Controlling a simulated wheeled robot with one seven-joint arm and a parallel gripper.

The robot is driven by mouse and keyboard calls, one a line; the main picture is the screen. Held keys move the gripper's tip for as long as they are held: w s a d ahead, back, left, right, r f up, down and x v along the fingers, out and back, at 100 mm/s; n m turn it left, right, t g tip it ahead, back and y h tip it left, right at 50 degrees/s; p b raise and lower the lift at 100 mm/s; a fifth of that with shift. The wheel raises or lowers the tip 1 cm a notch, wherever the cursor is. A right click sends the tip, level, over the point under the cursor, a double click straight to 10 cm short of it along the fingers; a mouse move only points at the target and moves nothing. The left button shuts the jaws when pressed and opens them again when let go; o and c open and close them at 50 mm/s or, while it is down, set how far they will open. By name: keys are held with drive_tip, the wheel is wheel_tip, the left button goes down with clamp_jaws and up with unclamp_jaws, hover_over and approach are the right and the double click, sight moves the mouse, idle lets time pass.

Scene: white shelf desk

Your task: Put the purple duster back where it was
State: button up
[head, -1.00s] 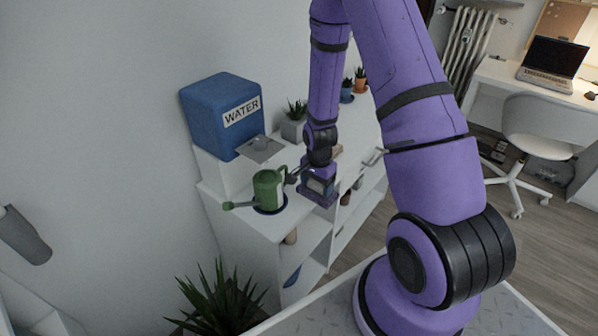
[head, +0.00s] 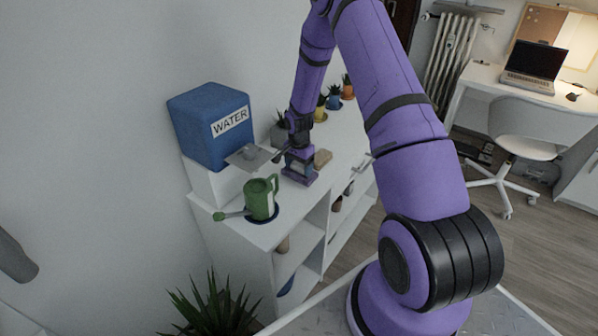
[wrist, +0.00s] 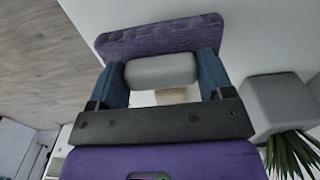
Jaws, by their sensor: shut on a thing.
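The purple duster (head: 298,179) has a flat purple head and a grey grip. In the head view it is upright, low at the shelf top just behind the green watering can; I cannot tell whether it touches the surface. My gripper (head: 300,160) is above the head, pointing down. In the wrist view the blue fingers of my gripper (wrist: 162,72) are shut on the grey grip, and the textured purple head of the duster (wrist: 160,40) lies beyond them. The underside of the duster is hidden.
The watering can (head: 262,199) stands near the front end of the white shelf (head: 285,232). A blue water box (head: 208,125) is left. A tan block (head: 323,158) lies close right of the duster. Several potted plants (head: 333,98) stand farther back. A spiky plant (head: 215,312) is below.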

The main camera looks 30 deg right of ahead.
wheel_tip(320, 180, down, 2)
drive_tip(key=shift+f, duration=0.25)
drive_tip(key=o, duration=0.8)
